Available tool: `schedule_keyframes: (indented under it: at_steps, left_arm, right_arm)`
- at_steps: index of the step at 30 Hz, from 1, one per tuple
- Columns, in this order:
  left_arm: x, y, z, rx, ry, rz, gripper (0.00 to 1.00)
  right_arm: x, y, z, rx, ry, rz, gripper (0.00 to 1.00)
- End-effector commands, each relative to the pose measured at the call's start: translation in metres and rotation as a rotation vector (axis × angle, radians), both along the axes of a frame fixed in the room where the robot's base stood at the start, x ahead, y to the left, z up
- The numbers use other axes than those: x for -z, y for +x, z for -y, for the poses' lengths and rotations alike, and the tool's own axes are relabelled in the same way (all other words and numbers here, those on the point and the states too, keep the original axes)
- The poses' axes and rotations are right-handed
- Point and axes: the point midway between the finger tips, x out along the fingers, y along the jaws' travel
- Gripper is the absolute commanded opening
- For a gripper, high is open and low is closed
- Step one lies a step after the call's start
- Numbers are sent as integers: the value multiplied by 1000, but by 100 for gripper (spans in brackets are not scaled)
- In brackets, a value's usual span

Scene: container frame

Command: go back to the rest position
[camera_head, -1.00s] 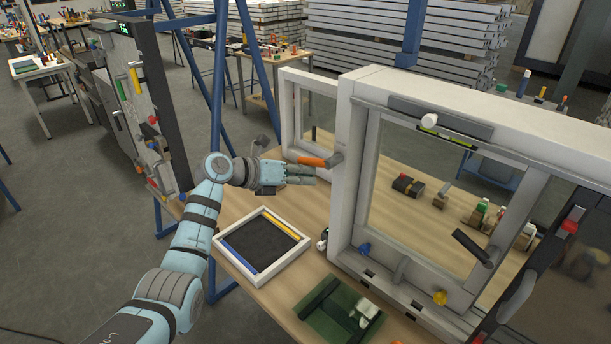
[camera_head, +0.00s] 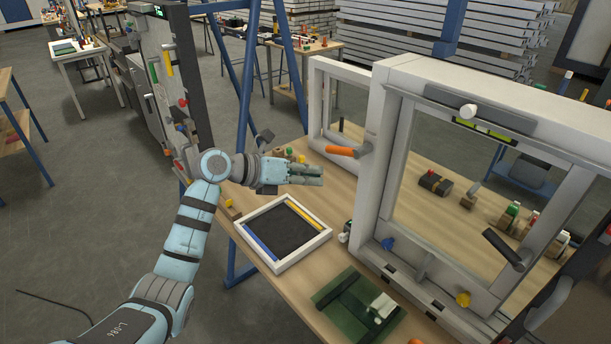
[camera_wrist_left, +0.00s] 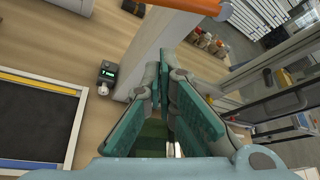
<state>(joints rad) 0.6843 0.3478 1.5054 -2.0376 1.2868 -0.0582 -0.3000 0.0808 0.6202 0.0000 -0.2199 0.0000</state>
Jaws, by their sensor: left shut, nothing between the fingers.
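My left gripper (camera_head: 320,176) is shut and empty, held above the workbench in the head view. Its green finger pads (camera_wrist_left: 165,95) fill the middle of the left wrist view. The orange handle (camera_head: 341,151) on the small window sash is just beyond and right of the fingertips in the head view. An orange bar (camera_wrist_left: 190,4) crosses the top of the left wrist view, apart from the fingers. My right gripper is not in view.
A white-framed tray (camera_head: 318,238) lies below the gripper. The large white window frame (camera_head: 372,165) stands to the right, with a green mat (camera_head: 335,295) before it. A tool panel (camera_head: 187,60) stands behind left. Open floor (camera_head: 60,220) lies left.

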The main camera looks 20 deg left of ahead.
Motion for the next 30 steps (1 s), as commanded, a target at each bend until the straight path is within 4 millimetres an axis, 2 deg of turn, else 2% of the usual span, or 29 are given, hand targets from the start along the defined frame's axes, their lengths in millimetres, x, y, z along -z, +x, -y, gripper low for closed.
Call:
schedule_keyframes:
  at_steps: [3, 8, 18, 21, 23, 24, 26, 27, 28, 29, 30]
  left_arm:
    - [-5, -9, -9, -1, 2, -1, 0]
    - [-8, -14, -11, 1, 0, -2, 0]
    - [-8, -14, -11, 0, 0, -3, 0]
    - [-12, -15, -3, 3, -51, 26, 0]
    - [-23, -19, 11, 3, -164, 81, 0]
    - [-36, -24, 21, -6, -286, 131, 0]
    - [-63, -38, 28, -51, -548, 208, 0]
    - [-81, -49, 19, -117, -765, 243, 0]
    - [-90, -58, 4, -192, -943, 255, 0]
    - [-92, -67, -18, -289, -1125, 250, 0]
    - [-81, -78, -54, -453, -1358, 214, 0]
  right_arm:
    - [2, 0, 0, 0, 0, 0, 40]
    - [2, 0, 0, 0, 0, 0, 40]
    - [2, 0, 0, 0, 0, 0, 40]
    - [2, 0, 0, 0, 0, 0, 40]
    - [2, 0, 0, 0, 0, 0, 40]
    - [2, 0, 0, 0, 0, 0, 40]
    - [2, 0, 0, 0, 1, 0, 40]
    - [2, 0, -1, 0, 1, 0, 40]
    - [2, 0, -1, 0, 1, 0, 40]
    - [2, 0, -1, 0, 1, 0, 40]
    - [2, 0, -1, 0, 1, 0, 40]
